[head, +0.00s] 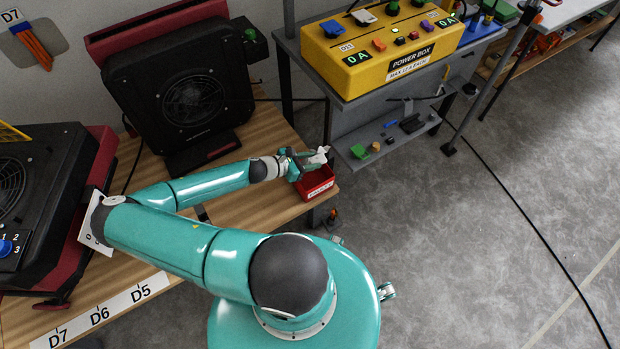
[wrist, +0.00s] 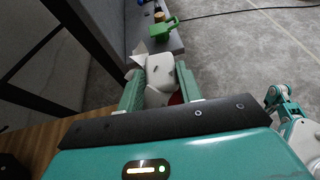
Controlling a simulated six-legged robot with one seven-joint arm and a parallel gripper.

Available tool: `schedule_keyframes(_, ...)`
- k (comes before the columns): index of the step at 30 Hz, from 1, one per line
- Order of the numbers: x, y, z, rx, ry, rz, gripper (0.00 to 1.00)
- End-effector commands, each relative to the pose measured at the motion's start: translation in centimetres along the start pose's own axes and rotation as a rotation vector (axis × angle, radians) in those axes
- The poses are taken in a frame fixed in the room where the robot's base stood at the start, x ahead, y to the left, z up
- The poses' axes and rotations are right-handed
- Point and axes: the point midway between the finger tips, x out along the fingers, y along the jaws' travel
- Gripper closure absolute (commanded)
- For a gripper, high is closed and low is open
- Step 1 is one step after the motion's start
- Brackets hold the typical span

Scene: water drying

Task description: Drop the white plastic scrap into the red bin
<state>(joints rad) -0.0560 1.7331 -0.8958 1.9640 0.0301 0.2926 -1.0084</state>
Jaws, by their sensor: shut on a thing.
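The white plastic scrap (wrist: 160,72) is between the two teal fingers of my gripper (wrist: 160,88) in the wrist view. In the head view the scrap (head: 317,158) shows at the tip of my gripper (head: 307,162), which is shut on it. The red bin (head: 318,185) stands on the right end of the wooden table. My gripper and the scrap are above the bin, near its far side. A little of the bin's red shows beside the scrap in the wrist view; the rest is hidden. The bin's inside is partly covered by my gripper.
A black fan unit (head: 188,92) stands behind my arm, another at the left. A yellow power box (head: 385,45) sits on a grey stand with a lower shelf (head: 390,138) holding small parts. The wooden table's (head: 250,205) right edge is close to the bin. Grey floor is open at right.

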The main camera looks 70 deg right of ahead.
Motion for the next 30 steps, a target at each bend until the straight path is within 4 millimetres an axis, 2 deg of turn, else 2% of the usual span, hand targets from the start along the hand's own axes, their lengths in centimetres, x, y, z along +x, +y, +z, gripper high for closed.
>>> schedule_keyframes(6, 0.5, 0.2, -1.7, -0.001, 0.001, 0.002, 0.86)
schedule_keyframes(15, 0.4, 0.4, -2.0, 0.000, 0.002, 0.002, 0.86)
schedule_keyframes(16, 0.4, 0.4, -2.0, 0.000, 0.002, 0.002, 0.61)
schedule_keyframes(19, 0.4, 0.4, -2.0, 0.000, 0.001, 0.002, 0.41)
schedule_keyframes(30, 0.0, 0.4, -2.0, 0.000, 0.002, 0.003, 0.39)
